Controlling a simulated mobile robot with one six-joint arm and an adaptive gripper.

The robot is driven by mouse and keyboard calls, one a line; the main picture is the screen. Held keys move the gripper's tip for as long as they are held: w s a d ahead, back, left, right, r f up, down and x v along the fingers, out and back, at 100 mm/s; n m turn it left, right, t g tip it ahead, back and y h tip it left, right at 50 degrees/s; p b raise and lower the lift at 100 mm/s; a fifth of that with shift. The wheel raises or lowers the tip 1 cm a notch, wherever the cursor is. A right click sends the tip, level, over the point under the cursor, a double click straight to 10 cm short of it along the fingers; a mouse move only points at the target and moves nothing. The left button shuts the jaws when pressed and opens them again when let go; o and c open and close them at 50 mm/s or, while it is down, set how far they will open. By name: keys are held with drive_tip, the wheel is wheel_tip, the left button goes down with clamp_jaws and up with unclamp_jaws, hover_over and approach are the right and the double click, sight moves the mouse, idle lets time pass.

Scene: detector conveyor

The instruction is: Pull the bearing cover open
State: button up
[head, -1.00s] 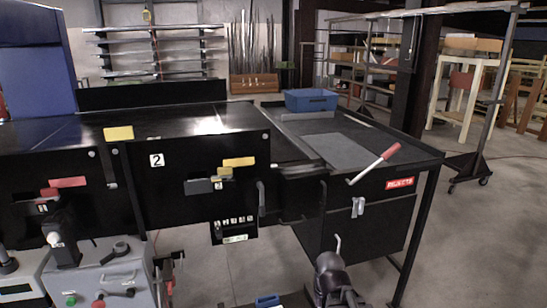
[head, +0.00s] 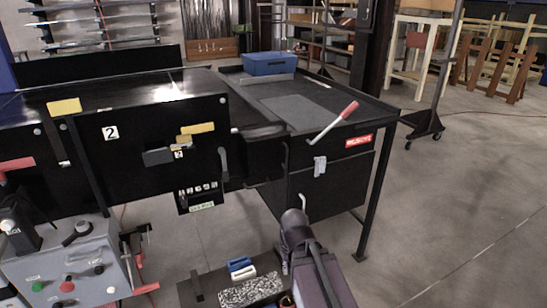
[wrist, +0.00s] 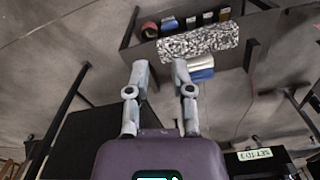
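No part is labelled as the bearing cover. Black panels with handles face me: a left panel (head: 140,185) marked 2, with a dark upright handle (head: 223,164) at its right side, and a black front panel (head: 340,192) under the right-hand table. The front panel has a pale latch (head: 320,166) and a pale hooked handle (head: 303,201) near its lower left. My arm's dark end stands in front of this handle's lower part; contact cannot be told. In the wrist view my gripper (wrist: 159,70) has its two fingers apart, with nothing between them.
A low bench (head: 212,283) with a speckled block (head: 250,290) and blue and white pieces stands at the bottom. A grey control box (head: 70,262) is at lower left.

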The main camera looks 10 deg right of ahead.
drive_tip(key=w+m, duration=0.1)
drive_tip(key=m+t+y+b, duration=0.1)
drive_tip(key=m+t+y, duration=0.6)
drive_tip(key=m+t, duration=1.6)
approach(286, 165)
drive_tip(key=s+d+r+m+g, duration=0.4)
drive_tip(key=r+m+g, duration=0.3)
drive_tip(key=r, duration=0.2)
drive_tip(key=shift+w+a+f, duration=0.15)
drive_tip(key=shift+a, duration=0.1)
drive_tip(key=shift+w, duration=0.1)
drive_tip(key=x, duration=1.3)
drive_tip(key=shift+w+a, duration=0.25)
